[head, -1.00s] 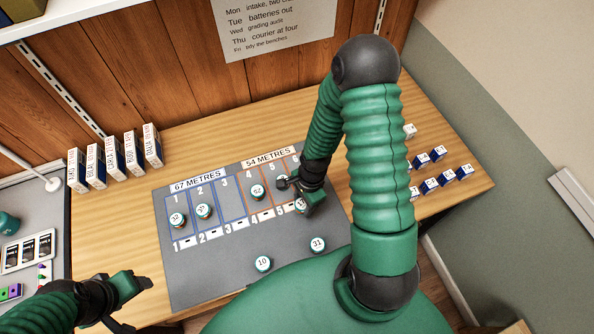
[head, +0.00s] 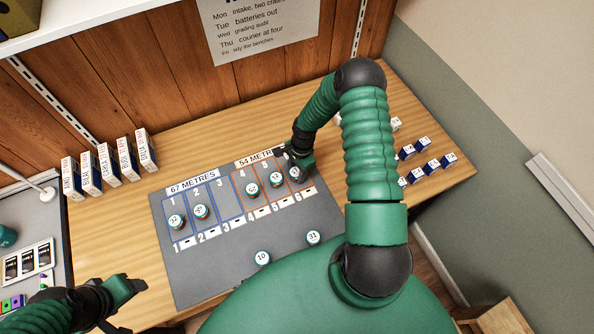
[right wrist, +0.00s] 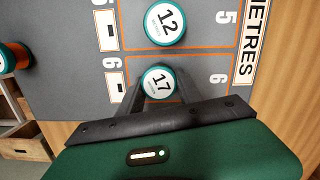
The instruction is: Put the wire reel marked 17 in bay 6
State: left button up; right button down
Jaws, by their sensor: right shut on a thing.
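The wire reel marked 17 (right wrist: 160,84), white-topped with a teal rim, is between the fingers of my right gripper (right wrist: 160,92) in the right wrist view. It is over bay 6 (right wrist: 214,92), inside the orange outline. Whether it touches the mat I cannot tell. In the head view the same reel (head: 295,173) shows at the back right of the mat (head: 215,275), by my right gripper (head: 299,166). My left gripper (head: 125,295) is at the lower left, away from the reels; its fingertips are unclear.
Reel 12 (right wrist: 165,22) stands in bay 5, beside reel 17. Another reel (head: 252,190) is in bay 4. Two reels stand in bays 1 (head: 176,221) and 2 (head: 201,211). Reels 10 (head: 263,258) and 31 (head: 313,237) stand on the front of the mat. Bay 3 is empty.

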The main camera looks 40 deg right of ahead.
jog(key=c, duration=1.2)
grip_release()
jog(key=shift+f, duration=0.15)
jog(key=shift+c, duration=0.2)
jog(key=shift+o, duration=1.1)
jog(key=shift+d, duration=0.1)
jog(key=shift+o, duration=1)
jog(key=shift+d, duration=0.15)
jog(key=shift+s+d+f, duration=0.1)
jog(key=shift+d, duration=0.15)
pick_arm(q)
jog(key=shift+d, duration=0.35)
jog(key=shift+a+f, duration=0.1)
jog(key=shift+a, duration=0.1)
pick_arm(e)
jog(key=shift+a, duration=0.15)
